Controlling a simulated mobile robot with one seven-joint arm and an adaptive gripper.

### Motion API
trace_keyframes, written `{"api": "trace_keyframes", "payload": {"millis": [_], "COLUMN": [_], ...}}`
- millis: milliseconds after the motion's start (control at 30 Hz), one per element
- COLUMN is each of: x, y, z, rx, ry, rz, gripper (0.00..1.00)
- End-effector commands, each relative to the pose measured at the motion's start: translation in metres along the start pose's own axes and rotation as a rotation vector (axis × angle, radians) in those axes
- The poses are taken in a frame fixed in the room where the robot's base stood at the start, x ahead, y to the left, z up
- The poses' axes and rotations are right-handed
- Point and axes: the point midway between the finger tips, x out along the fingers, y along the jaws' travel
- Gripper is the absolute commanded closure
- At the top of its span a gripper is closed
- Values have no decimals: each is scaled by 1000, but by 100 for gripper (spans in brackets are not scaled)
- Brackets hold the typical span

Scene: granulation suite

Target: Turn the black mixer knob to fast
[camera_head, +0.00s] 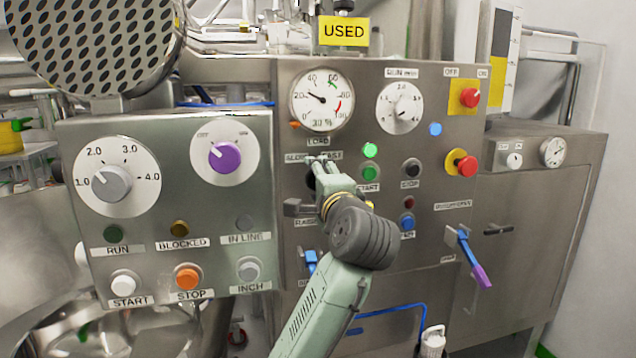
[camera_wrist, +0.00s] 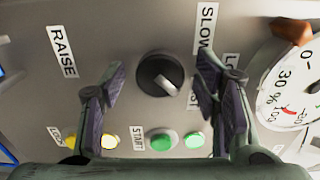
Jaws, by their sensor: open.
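The black mixer knob (camera_wrist: 159,75) is on the steel panel in the wrist view, with a light grey pointer bar slanting to the lower right. A SLOW label (camera_wrist: 207,28) stands at its upper right; another label below that is partly hidden by a finger. My gripper (camera_wrist: 163,72) is open, one finger on each side of the knob, with visible gaps in the picture. Contact is not visible. In the head view my gripper (camera_head: 325,172) is at the panel under the SLOW and FAST labels, and covers most of the knob.
Close by are a green START button (camera_head: 370,173), a black STOP knob (camera_head: 411,168) and the load gauge (camera_head: 322,99). A lever (camera_head: 298,208) sits just below my gripper. The left control box (camera_head: 175,200) carries a grey dial and a purple knob.

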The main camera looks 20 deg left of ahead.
Motion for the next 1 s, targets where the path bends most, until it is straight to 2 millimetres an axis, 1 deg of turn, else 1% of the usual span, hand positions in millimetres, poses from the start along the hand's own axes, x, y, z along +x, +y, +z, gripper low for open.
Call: {"api": "trace_keyframes", "payload": {"millis": [67, 167, 400, 500, 600, 767, 1000], "x": [-7, -22, -74, -92, -106, -117, -119], "y": [-1, -1, -1, -1, -1, 0, 0], "z": [-1, -1, -1, -1, -1, 0, 0], "rx": [0, 0, -1, 0, 1, 0, 0], "ry": [2, 3, 3, 3, 3, 0, 0], "rz": [-2, -3, -4, -4, -3, -1, -1], "gripper": [44, 44, 44, 44, 44, 44, 44]}}
